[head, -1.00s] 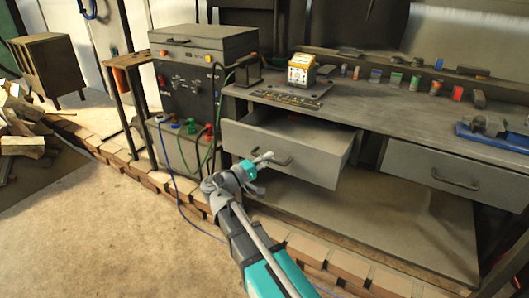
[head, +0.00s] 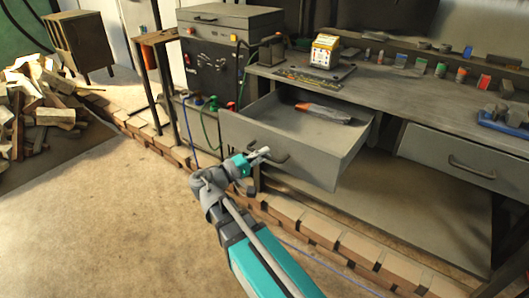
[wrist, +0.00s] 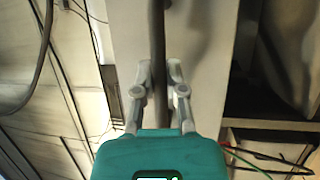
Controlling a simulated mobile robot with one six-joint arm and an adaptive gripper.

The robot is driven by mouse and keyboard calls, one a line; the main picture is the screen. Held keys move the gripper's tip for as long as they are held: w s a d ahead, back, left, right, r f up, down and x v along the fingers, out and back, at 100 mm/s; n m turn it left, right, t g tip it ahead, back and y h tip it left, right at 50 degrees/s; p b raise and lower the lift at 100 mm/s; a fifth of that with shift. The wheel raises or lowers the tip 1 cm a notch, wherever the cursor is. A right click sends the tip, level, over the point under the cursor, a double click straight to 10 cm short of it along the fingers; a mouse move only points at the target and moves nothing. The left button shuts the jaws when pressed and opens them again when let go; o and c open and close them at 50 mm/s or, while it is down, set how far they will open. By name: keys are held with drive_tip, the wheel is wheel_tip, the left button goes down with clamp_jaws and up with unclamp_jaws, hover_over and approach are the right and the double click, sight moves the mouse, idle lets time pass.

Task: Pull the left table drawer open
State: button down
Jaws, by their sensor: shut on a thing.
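The left table drawer (head: 285,152) is a grey box that stands well out from under the workbench, with its inside in view. Its dark bar handle (head: 281,157) is on the front face. My gripper (head: 262,154) is at the left part of this handle. In the wrist view, my gripper's two grey fingers (wrist: 159,88) are shut on the handle (wrist: 158,40), which runs up between them. The fingertips are close to the pale drawer front (wrist: 202,50). An orange and grey tool (head: 322,112) lies inside the drawer.
The workbench top (head: 400,88) carries a yellow and white box (head: 324,51) and several small items. The right drawer (head: 456,160) is shut. A dark machine (head: 215,75) stands left of the bench. The concrete floor (head: 90,220) in front is clear.

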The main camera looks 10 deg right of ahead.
drive_tip(key=shift+w, duration=0.2)
drive_tip(key=c, duration=0.7)
unclamp_jaws()
drive_tip(key=shift+d, duration=0.1)
drive_tip(key=shift+s, duration=0.1)
